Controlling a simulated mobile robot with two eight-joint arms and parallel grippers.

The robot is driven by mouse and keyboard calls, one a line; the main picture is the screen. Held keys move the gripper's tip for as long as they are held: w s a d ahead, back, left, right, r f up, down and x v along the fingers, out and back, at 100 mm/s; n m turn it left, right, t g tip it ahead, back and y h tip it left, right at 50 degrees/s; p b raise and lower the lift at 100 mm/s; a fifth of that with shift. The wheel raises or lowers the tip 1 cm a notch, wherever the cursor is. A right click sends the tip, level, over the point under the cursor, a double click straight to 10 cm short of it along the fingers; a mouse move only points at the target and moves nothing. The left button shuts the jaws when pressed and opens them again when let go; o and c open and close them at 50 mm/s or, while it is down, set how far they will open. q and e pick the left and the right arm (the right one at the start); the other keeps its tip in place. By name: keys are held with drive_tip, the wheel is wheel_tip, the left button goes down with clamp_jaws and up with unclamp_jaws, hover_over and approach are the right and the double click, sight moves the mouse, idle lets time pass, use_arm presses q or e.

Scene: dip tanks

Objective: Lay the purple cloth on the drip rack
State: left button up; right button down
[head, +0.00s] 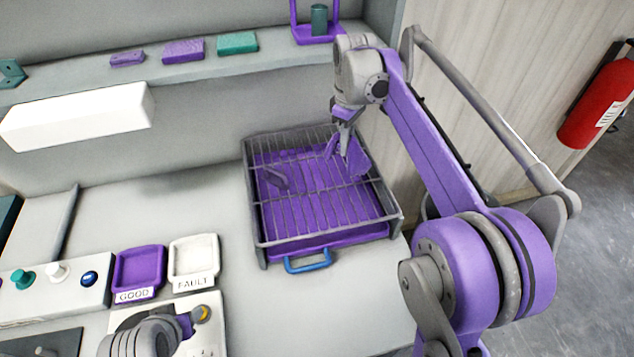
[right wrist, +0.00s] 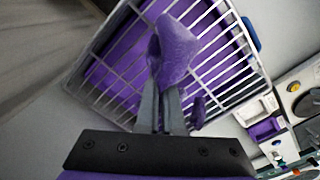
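The purple cloth (head: 357,157) hangs in folds from my right gripper (head: 345,127), over the far right part of the drip rack. In the right wrist view the cloth (right wrist: 174,50) is pinched between the two close fingers (right wrist: 162,98). The drip rack (head: 250,205) is a grey wire grid with a raised frame over a purple tray. I cannot tell whether the cloth's lower edge touches the wires. My left gripper's fingers do not show; only a grey part of my left arm is at the bottom left.
A blue handle (head: 308,262) sticks out in front. Purple GOOD (head: 139,268) and white FAULT (head: 193,258) trays stand left. A shelf (head: 190,68) with blocks runs behind.

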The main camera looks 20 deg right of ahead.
drive_tip(key=shift+c, duration=1.7)
unclamp_jaws()
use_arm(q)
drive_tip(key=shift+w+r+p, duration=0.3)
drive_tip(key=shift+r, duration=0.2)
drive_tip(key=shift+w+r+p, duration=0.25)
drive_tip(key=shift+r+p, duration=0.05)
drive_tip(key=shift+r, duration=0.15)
use_arm(e)
wheel_tip(320, 180, up, 11)
drive_tip(key=shift+f, duration=0.1)
